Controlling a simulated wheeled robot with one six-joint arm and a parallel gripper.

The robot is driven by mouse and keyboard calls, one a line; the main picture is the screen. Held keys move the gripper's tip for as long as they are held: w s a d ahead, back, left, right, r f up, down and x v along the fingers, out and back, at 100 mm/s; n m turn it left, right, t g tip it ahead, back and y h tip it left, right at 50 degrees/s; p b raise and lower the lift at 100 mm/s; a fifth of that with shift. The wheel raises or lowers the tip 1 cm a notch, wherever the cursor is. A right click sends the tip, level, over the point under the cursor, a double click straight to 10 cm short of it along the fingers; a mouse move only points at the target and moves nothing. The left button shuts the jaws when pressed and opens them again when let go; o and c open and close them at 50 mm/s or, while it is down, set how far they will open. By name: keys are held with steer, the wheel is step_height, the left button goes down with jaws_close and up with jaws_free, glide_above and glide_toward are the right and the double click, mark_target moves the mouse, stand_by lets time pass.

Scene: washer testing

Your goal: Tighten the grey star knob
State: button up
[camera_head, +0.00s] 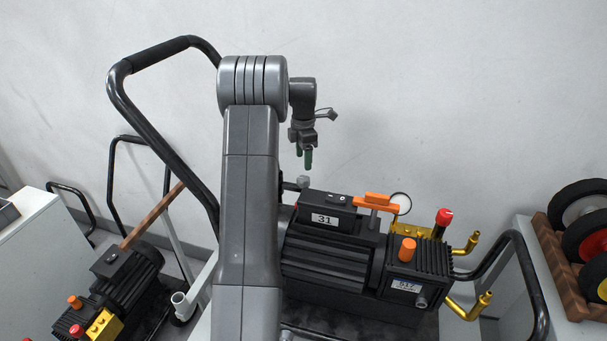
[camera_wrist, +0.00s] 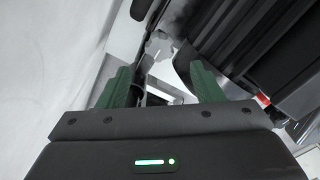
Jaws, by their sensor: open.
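The grey star knob (camera_head: 303,182) sits at the left end of the black pump, beside its box labelled 31. In the wrist view the knob (camera_wrist: 158,46) shows as a pale lobed shape beyond the fingertips, roughly between them. My gripper (camera_head: 304,160) hangs just above the knob in the head view, with its green fingers pointing down. In the wrist view my gripper (camera_wrist: 160,72) has its two green fingers apart with nothing between them. The knob appears apart from the fingers. The part the knob sits on is mostly hidden by my arm in the head view.
The black pump (camera_head: 335,265) carries an orange handle (camera_head: 376,202), a red cap (camera_head: 444,217) and brass pipes. A black trolley handle (camera_head: 140,125) rises at left. A second pump (camera_head: 115,285) stands lower left. Wheels (camera_head: 585,215) sit on a wooden rack at right. The wall is behind.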

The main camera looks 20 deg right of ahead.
mark_target(303, 178)
step_height(303, 178, down, 8)
steer(key=shift+f+p, duration=0.1)
steer(key=shift+p, duration=0.65)
steer(key=shift+c, duration=0.2)
steer(key=c, duration=1)
